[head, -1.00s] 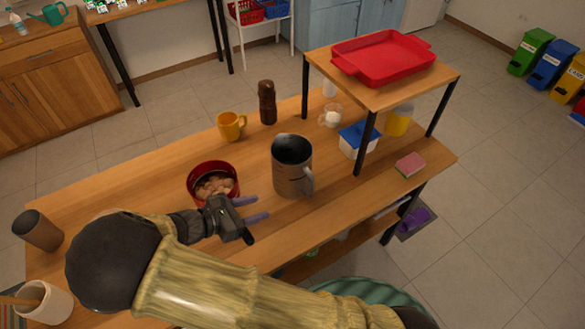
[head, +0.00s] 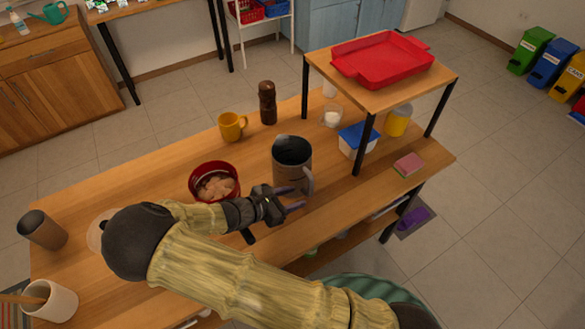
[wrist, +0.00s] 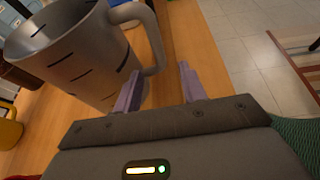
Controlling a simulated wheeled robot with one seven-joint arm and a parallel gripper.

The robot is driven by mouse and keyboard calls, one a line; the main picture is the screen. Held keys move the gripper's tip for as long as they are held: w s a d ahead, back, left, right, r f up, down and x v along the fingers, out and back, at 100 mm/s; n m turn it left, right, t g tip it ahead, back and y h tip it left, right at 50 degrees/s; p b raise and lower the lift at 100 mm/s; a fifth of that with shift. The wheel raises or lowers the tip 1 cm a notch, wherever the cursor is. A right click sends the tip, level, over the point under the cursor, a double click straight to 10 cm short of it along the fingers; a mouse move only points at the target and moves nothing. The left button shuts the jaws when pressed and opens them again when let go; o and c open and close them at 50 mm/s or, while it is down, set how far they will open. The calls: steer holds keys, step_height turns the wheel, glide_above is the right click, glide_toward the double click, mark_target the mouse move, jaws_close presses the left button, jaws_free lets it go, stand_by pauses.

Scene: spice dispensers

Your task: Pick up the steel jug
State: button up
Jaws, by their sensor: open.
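The steel jug (head: 291,160) stands upright on the wooden table in the head view, with its handle on its right side. My gripper (head: 297,198) is open at the jug's near side, its fingers pointing right and overlapping the jug's lower part in the picture. In the wrist view the jug (wrist: 75,55) fills the upper left, with dark marks on its wall. Its handle (wrist: 155,45) curves down just beyond my open fingers (wrist: 160,90). The left finger is close to the jug's wall; I cannot tell whether it touches. Nothing is between the fingers.
A red bowl (head: 196,174) with brown contents stands left of the jug. A yellow mug (head: 232,126) and a brown grinder (head: 267,103) are behind. A raised shelf with a red tray (head: 381,73), a blue-lidded tub (head: 357,142) and a sponge (head: 408,164) are to the right.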

steer(key=shift+d, duration=0.1)
steer(key=x, duration=0.1)
steer(key=p+x, duration=0.1)
steer(key=x, duration=0.2)
steer(key=shift+w+d+r, duration=0.15)
steer(key=shift+r, duration=0.1)
steer(key=shift+w+d+f, duration=0.25)
steer(key=shift+d+f, duration=0.05)
steer(key=shift+c, duration=0.4)
jaws_close()
steer(key=shift+r, duration=0.1)
stand_by(1.0)
